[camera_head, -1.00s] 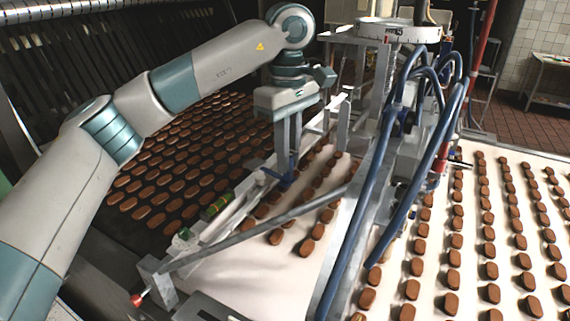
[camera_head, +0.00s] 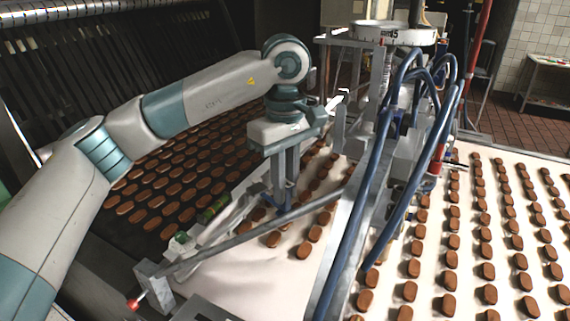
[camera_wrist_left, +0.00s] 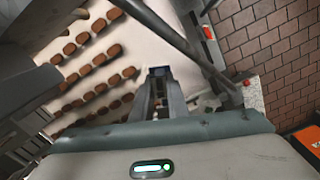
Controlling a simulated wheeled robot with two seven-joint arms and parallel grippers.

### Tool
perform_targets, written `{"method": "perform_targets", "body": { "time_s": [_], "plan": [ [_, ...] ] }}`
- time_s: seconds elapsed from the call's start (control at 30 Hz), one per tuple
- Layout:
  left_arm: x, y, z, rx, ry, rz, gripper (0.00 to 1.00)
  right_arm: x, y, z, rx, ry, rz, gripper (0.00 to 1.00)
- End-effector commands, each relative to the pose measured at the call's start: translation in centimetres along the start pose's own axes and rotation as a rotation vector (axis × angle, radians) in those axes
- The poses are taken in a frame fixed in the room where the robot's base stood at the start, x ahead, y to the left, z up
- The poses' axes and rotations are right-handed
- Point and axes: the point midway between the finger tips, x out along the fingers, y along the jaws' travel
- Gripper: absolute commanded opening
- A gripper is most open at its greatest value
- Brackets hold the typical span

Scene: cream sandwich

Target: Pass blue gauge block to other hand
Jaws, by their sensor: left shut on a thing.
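My left gripper (camera_head: 281,200) reaches down over the cream conveyor machine, its fingers pointing down beside a metal rail. It is shut on the blue gauge block (camera_head: 287,192), of which only a small dark-blue part shows between and beside the fingertips. My right gripper is in neither view.
A long grey bar (camera_head: 240,238) crosses in front. Thick blue hoses (camera_head: 372,190) and a metal frame stand to the right. Rows of brown biscuits (camera_head: 455,240) cover the white belt.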

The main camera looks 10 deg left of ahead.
Motion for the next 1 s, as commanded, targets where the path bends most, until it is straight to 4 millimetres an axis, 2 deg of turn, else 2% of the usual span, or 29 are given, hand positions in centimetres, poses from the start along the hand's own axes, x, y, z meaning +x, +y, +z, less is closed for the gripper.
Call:
{"method": "perform_targets", "body": {
  "time_s": [0.3, 0.5, 0.67, 1.0],
  "plan": [
    [5.2, -3.8, 4.3, 0.213, 0.001, -0.002, 0.00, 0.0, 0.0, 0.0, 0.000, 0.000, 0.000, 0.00],
    [7.2, -5.2, 6.1, 0.302, 0.000, 0.000, 0.00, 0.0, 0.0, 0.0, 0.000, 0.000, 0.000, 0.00],
    [7.9, -5.8, 6.7, 0.331, 0.001, 0.000, 0.00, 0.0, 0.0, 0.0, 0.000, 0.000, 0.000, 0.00],
    [8.0, -5.8, 6.8, 0.335, 0.001, 0.000, 0.00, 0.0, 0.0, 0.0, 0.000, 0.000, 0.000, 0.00]
  ]
}}
